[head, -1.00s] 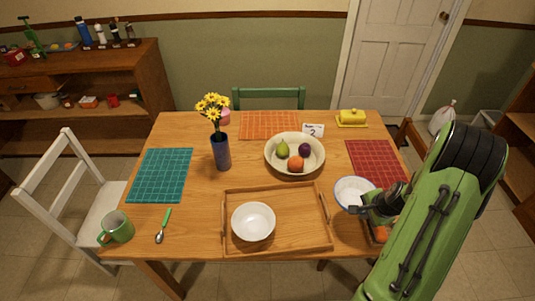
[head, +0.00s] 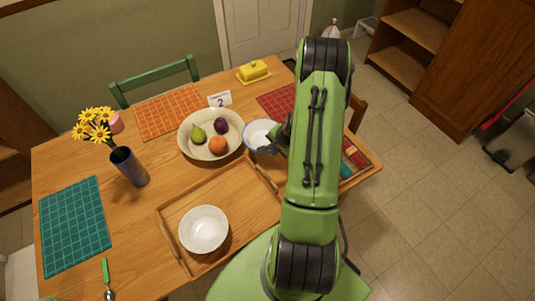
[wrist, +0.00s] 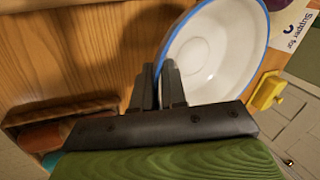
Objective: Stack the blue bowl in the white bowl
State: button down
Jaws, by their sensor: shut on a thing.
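The blue bowl, white inside with a blue rim (head: 257,136), is at the right side of the table beside the fruit bowl in the head view. It fills the upper middle of the wrist view (wrist: 225,50). My gripper (wrist: 159,68) is shut on its near rim, with one finger on each side of the wall. In the head view my arm hides part of the bowl and most of the gripper. I cannot tell whether the bowl touches the table. The white bowl (head: 203,230) stands upright and empty in the wooden tray (head: 240,178).
A cream fruit bowl (head: 184,147) with a pear, plum and orange stands left of the blue bowl. A box of coloured packets (head: 355,157) is to the right. A flower vase (head: 130,168), number card (head: 219,99) and butter dish (head: 254,72) stand on the table.

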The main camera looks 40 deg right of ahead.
jog(key=shift+f, duration=2.25)
jog(key=shift+f+b, duration=0.15)
jog(key=shift+b, duration=0.15)
jog(key=c, duration=1.2)
grip_release()
jog(key=shift+s, duration=0.1)
jog(key=shift+o, duration=0.2)
